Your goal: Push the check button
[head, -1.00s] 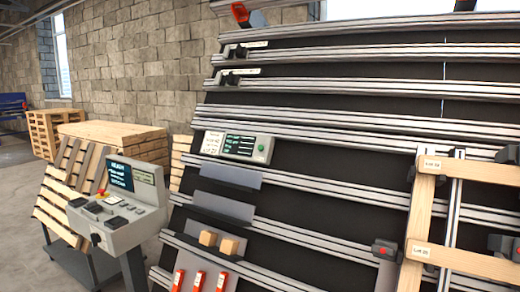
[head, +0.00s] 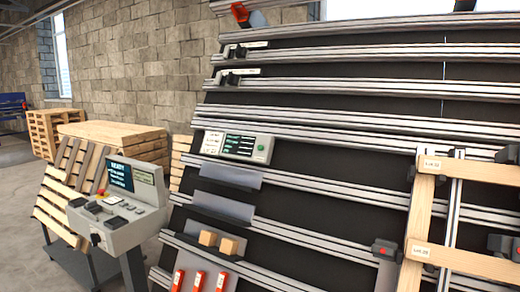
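A small grey panel (head: 237,145) with a dark screen of green and white text is mounted on the sloped rack, left of centre. A green button (head: 262,147) sits at the panel's right end; its label is too small to read. A grey control console (head: 120,215) stands at the lower left, with a screen (head: 120,173) headed "READY", a red knob on yellow and several dark buttons. Which of these is the check button I cannot tell from the labels. Neither of my grippers shows in the head view.
A wooden frame (head: 418,210) with labels is held by clamps on the right of the rack. Two wood blocks (head: 228,246) and several red-and-white items (head: 199,281) sit low on it. Wooden pallets (head: 112,135) stand behind the console. Floor at far left is clear.

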